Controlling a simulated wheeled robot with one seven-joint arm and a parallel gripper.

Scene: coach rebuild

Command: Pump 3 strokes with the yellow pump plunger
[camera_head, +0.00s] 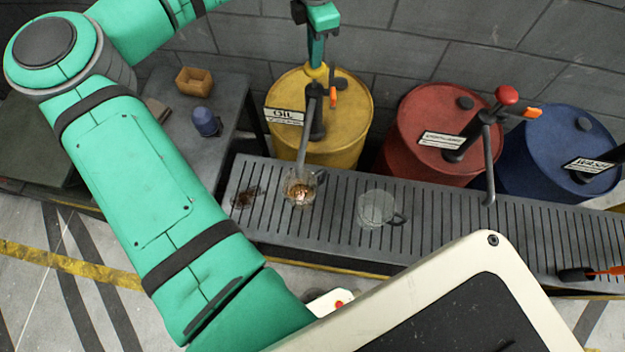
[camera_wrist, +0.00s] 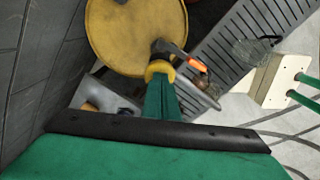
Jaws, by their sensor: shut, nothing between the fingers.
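The yellow pump plunger knob (camera_head: 315,73) tops the dark pump on the yellow drum (camera_head: 345,125), which has an OIL label. My gripper (camera_head: 317,60) is shut and empty, pointing down with its fingertips at the top of the knob. In the wrist view my gripper (camera_wrist: 160,88) meets the yellow knob (camera_wrist: 158,70); I cannot tell whether they touch firmly. The pump's spout (camera_head: 303,145) slants down to a glass mug (camera_head: 302,188) on the grate. Some amber-brown liquid shows in that mug. An orange piece (camera_head: 333,97) sits beside the pump.
A second glass mug (camera_head: 378,208), seemingly empty, stands on the slotted grate (camera_head: 450,222). A dark stain (camera_head: 246,198) lies left of the first mug. A red drum (camera_head: 430,125) with a red-knobbed pump and a blue drum (camera_head: 555,140) stand right. A side table (camera_head: 205,160) is left.

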